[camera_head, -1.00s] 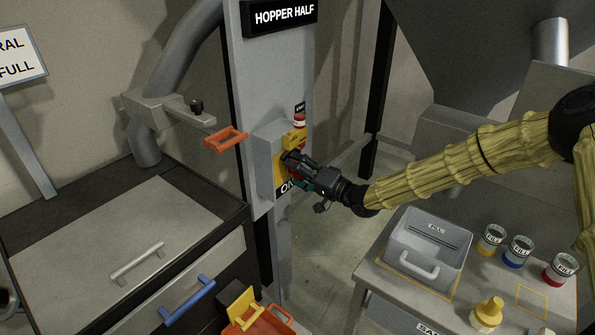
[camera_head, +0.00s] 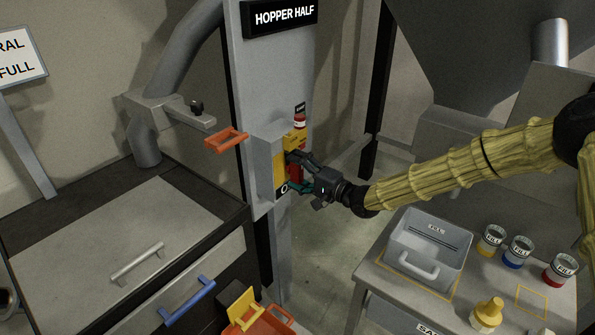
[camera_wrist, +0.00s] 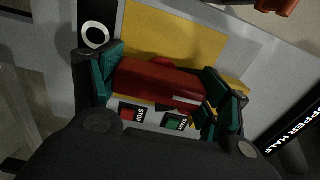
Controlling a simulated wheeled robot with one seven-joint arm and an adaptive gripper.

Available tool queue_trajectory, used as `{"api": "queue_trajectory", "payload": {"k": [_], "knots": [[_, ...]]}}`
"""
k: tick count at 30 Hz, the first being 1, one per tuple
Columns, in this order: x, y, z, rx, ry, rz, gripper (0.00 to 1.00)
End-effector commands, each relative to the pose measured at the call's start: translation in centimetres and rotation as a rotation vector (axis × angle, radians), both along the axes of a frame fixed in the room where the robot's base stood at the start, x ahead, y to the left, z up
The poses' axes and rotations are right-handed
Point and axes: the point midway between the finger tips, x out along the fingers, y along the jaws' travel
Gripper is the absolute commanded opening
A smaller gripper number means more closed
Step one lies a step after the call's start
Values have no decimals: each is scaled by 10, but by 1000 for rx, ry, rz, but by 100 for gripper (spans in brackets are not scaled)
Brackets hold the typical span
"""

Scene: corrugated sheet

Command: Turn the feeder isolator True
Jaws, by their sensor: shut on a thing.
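The feeder isolator is a grey box (camera_head: 264,165) on the post under the HOPPER HALF sign, with a yellow face plate and a red handle (camera_head: 296,173). In the wrist view the yellow plate (camera_wrist: 180,38) lies behind the red handle (camera_wrist: 155,82). My gripper (camera_head: 298,174) is at the front of the box, one finger above the other. In the wrist view its teal pads sit at the two ends of the red handle, and it is shut on it. A white O mark (camera_wrist: 96,36) shows beside the plate. Fingers partly hide the handle's ends.
Red STOP (camera_wrist: 131,113) and green (camera_wrist: 175,123) buttons sit close to the handle. A red-topped lamp (camera_head: 299,122) is above the box. An orange handle (camera_head: 226,139) juts out at left. A grey bin (camera_head: 428,238) and several pots stand on the right table.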

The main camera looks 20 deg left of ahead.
Motion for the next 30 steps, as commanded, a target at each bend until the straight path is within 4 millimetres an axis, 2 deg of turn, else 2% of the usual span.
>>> {"api": "queue_trajectory", "payload": {"k": [5, 6, 9, 22, 26, 30], "knots": [[2, -1, 1, 1, -3, -4, 52], [2, -1, 1, 1, -3, -4, 81], [2, -1, 1, 0, -2, -3, 97], [0, -3, 0, -1, -2, -1, 97], [-4, -14, 1, -1, -2, -1, 97], [-12, -37, 0, 0, -1, -2, 97]]}}
